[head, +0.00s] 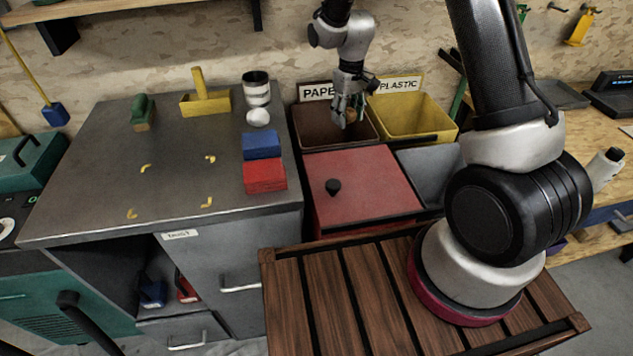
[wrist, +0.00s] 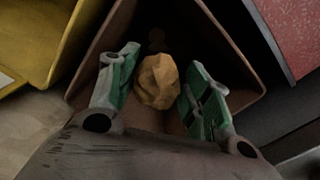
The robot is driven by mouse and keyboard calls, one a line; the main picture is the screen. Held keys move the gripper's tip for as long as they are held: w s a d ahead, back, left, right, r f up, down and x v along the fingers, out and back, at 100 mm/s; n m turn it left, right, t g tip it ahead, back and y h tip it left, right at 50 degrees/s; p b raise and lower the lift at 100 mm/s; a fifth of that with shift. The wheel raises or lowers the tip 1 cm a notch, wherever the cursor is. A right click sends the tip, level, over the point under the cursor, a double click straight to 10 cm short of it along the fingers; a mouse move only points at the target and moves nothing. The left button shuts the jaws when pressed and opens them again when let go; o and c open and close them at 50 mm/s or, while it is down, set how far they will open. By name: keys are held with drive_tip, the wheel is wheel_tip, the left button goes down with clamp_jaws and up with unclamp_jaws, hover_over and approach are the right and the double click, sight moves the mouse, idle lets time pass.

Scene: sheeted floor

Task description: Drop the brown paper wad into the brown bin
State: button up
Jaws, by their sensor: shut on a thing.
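The brown paper wad (wrist: 158,80) is a crumpled tan ball between the two green-padded fingers of my gripper (wrist: 162,92) in the wrist view. My gripper (head: 347,112) is shut on it and points down over the brown bin (head: 312,127) at the back of the head view. The brown bin's wall (wrist: 226,50) surrounds the wad and fingertips in the wrist view. In the head view the wad (head: 351,116) shows only as a small tan patch by the fingers. A "PAPER" label (head: 316,92) stands behind the brown bin.
A yellow bin (head: 420,118) with a "PLASTIC" label (head: 401,84) stands right of the brown bin. A red-lidded bin (head: 375,180) is in front, with a grey bin (head: 430,170) beside it. A metal cabinet (head: 100,190) with blocks and a cup stands left.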

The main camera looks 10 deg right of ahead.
drive_tip(key=f, duration=2.8)
drive_tip(key=shift+w+a+f, duration=0.15)
drive_tip(key=shift+a+f, duration=0.1)
drive_tip(key=shift+f, duration=0.15)
drive_tip(key=shift+f, duration=0.1)
drive_tip(key=shift+f, duration=0.35)
drive_tip(key=shift+f, duration=0.15)
drive_tip(key=o, duration=1.1)
drive_tip(key=shift+c, duration=0.2)
wheel_tip(320, 180, up, 13)
